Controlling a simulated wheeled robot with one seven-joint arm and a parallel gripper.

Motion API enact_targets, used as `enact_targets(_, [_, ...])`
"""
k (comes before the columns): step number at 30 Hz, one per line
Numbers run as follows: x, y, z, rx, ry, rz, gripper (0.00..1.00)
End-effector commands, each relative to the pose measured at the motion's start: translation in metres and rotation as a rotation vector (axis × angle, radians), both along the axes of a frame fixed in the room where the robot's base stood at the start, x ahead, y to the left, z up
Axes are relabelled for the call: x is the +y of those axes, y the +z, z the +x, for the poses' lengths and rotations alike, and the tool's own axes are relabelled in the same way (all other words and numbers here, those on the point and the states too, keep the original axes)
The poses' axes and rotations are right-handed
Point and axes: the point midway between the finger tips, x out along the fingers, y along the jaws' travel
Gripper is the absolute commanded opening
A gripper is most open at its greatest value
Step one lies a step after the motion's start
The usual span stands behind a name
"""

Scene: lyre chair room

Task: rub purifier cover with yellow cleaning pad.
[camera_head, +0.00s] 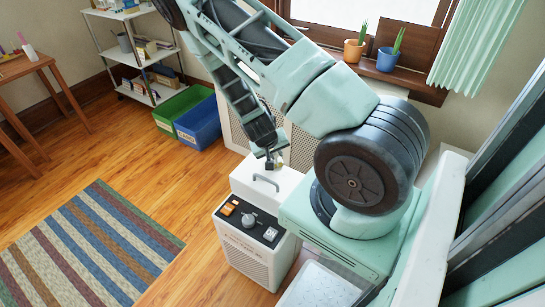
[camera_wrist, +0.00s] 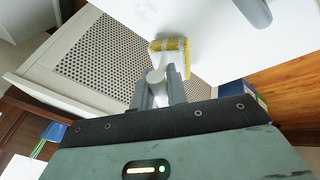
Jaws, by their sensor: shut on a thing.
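The air purifier (camera_head: 255,240) is a white box on the floor with a knob and orange switch on its sloped panel. Its white cover (camera_head: 266,181) on top has a grey handle, which also shows at the top of the wrist view (camera_wrist: 256,12). My gripper (camera_head: 274,160) points down at the back of the cover, behind the handle. In the wrist view my gripper (camera_wrist: 157,88) is shut on the yellow cleaning pad (camera_wrist: 172,52) by a pale round grip. The pad is against or just over the white cover; I cannot tell if they touch.
A perforated radiator cover (camera_wrist: 105,58) stands close behind the purifier, under the window sill with potted plants (camera_head: 388,58). Green and blue bins (camera_head: 199,128) and a shelf (camera_head: 130,50) stand back left. A striped rug (camera_head: 95,245) lies left; the floor between is clear.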

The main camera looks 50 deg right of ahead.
Motion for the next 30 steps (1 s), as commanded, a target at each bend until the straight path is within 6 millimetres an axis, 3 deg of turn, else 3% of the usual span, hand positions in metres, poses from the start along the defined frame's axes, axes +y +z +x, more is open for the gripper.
enact_targets(17, [-0.002, 0.001, -0.024, 0.002, 0.000, 0.000, 0.00])
enact_targets(30, [0.029, -0.002, -0.026, 0.003, 0.002, 0.001, 0.00])
